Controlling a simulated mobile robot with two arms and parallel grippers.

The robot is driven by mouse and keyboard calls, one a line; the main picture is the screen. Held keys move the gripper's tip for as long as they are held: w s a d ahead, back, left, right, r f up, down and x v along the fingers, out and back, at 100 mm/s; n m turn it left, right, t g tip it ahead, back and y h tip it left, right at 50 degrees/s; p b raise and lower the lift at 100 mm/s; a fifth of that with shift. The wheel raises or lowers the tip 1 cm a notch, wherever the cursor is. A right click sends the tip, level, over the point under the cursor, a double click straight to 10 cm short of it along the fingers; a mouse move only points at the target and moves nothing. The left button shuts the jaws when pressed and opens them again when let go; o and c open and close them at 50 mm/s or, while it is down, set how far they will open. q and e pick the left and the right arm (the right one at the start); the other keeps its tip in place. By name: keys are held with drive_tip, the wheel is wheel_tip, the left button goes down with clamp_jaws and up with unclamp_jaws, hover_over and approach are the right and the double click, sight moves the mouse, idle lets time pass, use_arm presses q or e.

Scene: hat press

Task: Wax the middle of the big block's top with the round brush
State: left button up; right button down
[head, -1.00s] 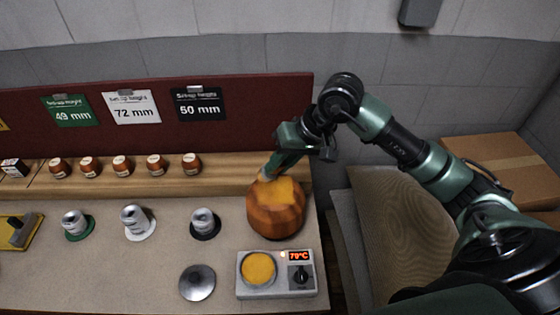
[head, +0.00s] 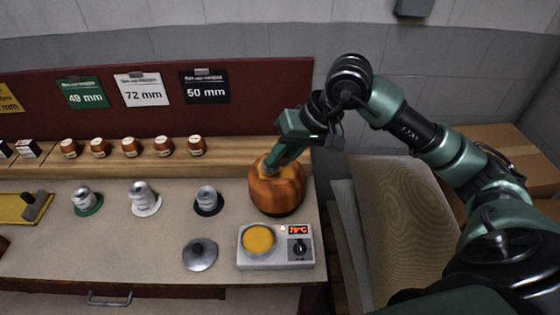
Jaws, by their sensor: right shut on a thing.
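The big block (head: 277,194) is a rounded orange-brown wooden form at the right end of the bench, with a yellow-orange patch on its top. My right gripper (head: 270,166) reaches down onto the top of the block from behind and right. It is shut on the round brush, which is mostly hidden between the jaws and the block top. I cannot tell whether the bristles touch. The wax pot (head: 259,239) holds yellow wax in a heater reading 79°C, in front of the block. My left gripper is not in view.
A grey metal lid (head: 200,254) lies left of the heater. Three silver adjustable stands, one on a black base (head: 208,200), stand further left. Several small brown blocks (head: 130,147) line the back shelf. A stack of boards (head: 395,215) leans right of the bench.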

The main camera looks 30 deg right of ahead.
drive_tip(key=shift+w+d+r, duration=0.15)
drive_tip(key=shift+w+r, duration=0.15)
drive_tip(key=shift+r, duration=0.45)
drive_tip(key=shift+s+r+p, duration=0.2)
drive_tip(key=shift+r+p, duration=0.5)
drive_tip(key=shift+r, duration=0.55)
drive_tip(key=shift+w+r, duration=0.1)
drive_tip(key=shift+r, duration=0.55)
drive_tip(key=shift+p, duration=0.3)
